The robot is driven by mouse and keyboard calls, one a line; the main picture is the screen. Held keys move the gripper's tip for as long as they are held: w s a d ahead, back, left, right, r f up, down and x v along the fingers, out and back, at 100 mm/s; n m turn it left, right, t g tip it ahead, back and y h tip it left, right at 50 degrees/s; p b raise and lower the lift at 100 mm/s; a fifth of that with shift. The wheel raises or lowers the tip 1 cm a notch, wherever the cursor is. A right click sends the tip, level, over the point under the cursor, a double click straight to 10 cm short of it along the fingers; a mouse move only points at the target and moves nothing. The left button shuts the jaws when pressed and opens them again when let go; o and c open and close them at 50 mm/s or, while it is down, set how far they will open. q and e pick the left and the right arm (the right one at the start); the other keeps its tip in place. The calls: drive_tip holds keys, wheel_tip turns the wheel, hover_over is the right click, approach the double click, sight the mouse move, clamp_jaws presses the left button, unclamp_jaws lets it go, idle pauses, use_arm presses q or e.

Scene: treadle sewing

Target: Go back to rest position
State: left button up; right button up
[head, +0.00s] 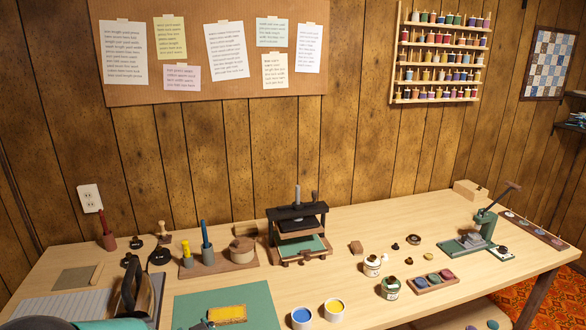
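Neither of my grippers can be made out in the head view. The light wooden worktable (365,233) stands below the camera against the panelled wall. A small dark press (297,213) with a green bed stands at its back middle. A green lever tool (484,225) stands at the right. A dark iron-like tool (135,288) stands upright at the front left. A rounded dark and teal shape (60,324) is cut off at the bottom left edge, and I cannot tell what it is.
A green mat (190,308) bears a yellow block (227,314). Open blue (302,316) and yellow (334,308) pots stand at the front middle. Small jars (390,288) and a tray of coloured pads (421,286) are to their right.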

use_arm(q)
drive_tip(key=s+d+f+m+g+h, duration=0.2)
drive_tip(key=s+d+f+h, duration=0.15)
drive_tip(key=f, duration=0.55)
drive_tip(key=s+d+f+m+g+h, duration=0.1)
drive_tip(key=s+d+f+h, duration=0.15)
drive_tip(key=s+f, duration=0.45)
drive_tip(key=s+d+f+m+g+h, duration=0.1)
drive_tip(key=s+d+f+g+h, duration=0.1)
drive_tip(key=s, duration=0.6)
drive_tip(key=s+d+f+g+h, duration=0.1)
drive_tip(key=s+f+g+h, duration=0.2)
drive_tip(key=s+f, duration=0.4)
drive_tip(key=shift+s+d+f+m+g, duration=0.3)
drive_tip(key=shift+s+d+m+g, duration=0.1)
drive_tip(key=shift+s+g, duration=0.45)
